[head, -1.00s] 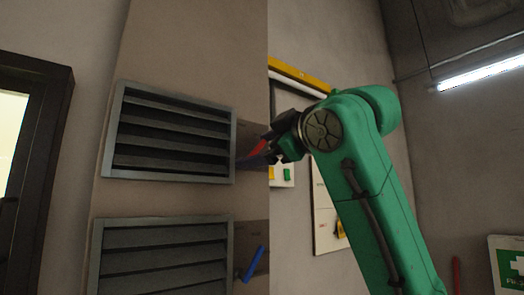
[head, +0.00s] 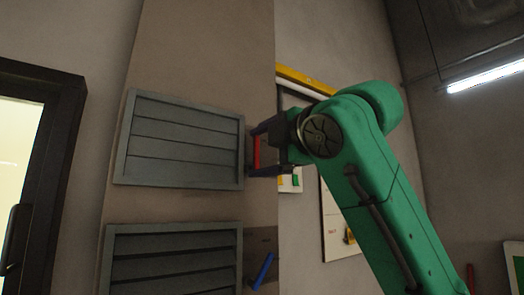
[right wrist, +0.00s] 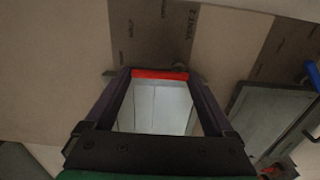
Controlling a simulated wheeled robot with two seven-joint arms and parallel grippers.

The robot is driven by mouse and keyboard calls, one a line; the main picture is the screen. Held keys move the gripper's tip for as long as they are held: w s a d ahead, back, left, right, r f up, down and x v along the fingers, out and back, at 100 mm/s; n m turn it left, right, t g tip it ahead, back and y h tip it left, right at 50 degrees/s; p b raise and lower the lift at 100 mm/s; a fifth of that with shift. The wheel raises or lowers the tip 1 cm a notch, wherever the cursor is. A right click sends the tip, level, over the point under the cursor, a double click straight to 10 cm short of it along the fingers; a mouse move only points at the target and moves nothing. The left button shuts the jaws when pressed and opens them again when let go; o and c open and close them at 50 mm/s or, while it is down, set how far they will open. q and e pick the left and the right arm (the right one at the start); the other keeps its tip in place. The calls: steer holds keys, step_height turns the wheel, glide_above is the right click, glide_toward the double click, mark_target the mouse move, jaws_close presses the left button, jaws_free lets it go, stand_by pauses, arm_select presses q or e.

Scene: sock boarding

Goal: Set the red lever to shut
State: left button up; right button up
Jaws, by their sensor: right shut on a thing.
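The red lever (head: 257,152) stands upright on the plate beside the upper louvre vent (head: 184,140), whose slats lie flat with no dark gaps. My right gripper (head: 252,154) is at the lever, with one finger at its upper end and one at its lower end. In the right wrist view the red lever (right wrist: 160,74) spans between the two fingertips, and the gripper is shut on it. The pale vent panel (right wrist: 155,110) shows between the fingers. My left gripper is not in view.
A lower vent (head: 170,228) with its slats apart sits below, with a tilted blue lever (head: 263,271) beside it. A dark-framed door (head: 62,150) is at the left. A whiteboard (head: 335,225) hangs behind my right arm.

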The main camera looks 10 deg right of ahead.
steer(key=shift+s+r, duration=0.1)
steer(key=shift+r, duration=0.1)
stand_by(0.3)
steer(key=o, duration=1.1)
steer(key=shift+w+f, duration=0.15)
steer(key=shift+w, duration=0.05)
steer(key=shift+s+d+f+b, duration=0.15)
steer(key=shift+s+b, duration=0.25)
steer(key=b+v, duration=0.5)
steer(key=v, duration=0.9)
steer(key=shift+w, duration=0.15)
